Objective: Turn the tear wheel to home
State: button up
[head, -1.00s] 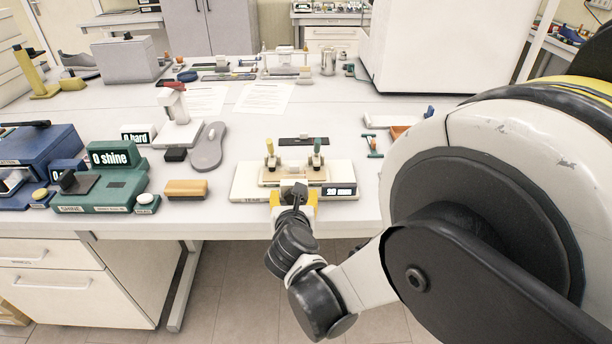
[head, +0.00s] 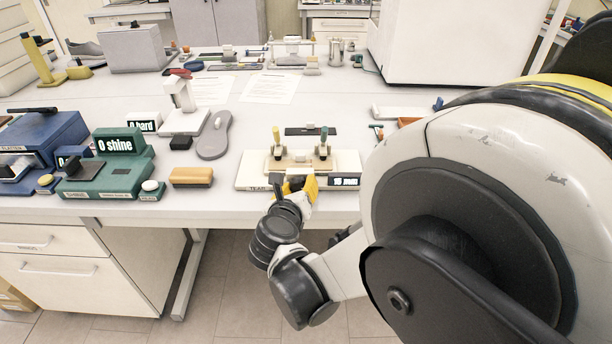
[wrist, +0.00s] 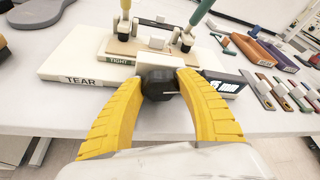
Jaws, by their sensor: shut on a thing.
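The tear tester (head: 258,178) is a low cream box at the table's front edge, labelled TEAR in the wrist view (wrist: 82,80). Two clamps, one yellow-handled (head: 277,138) and one green-handled (head: 324,138), stand on its tan plate. A small display (head: 345,182) on its front right reads what looks like 15 mm. The tear wheel (wrist: 158,84) is a dark knob on the box's front. My gripper (wrist: 160,92) has its yellow fingers closed on either side of the wheel. In the head view my gripper (head: 297,184) partly hides the wheel.
A green shine tester (head: 110,180) and a blue machine (head: 40,140) stand to the left. An orange-brown block (head: 192,177) and a grey sole (head: 214,140) lie nearer. Coloured strips (wrist: 272,90) lie right of the tester. The table behind has free room around papers (head: 270,88).

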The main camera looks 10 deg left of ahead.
jog(key=o, duration=1.2)
jog(key=v, duration=0.7)
jog(key=shift+s+r, duration=0.15)
jog(key=shift+s, duration=0.05)
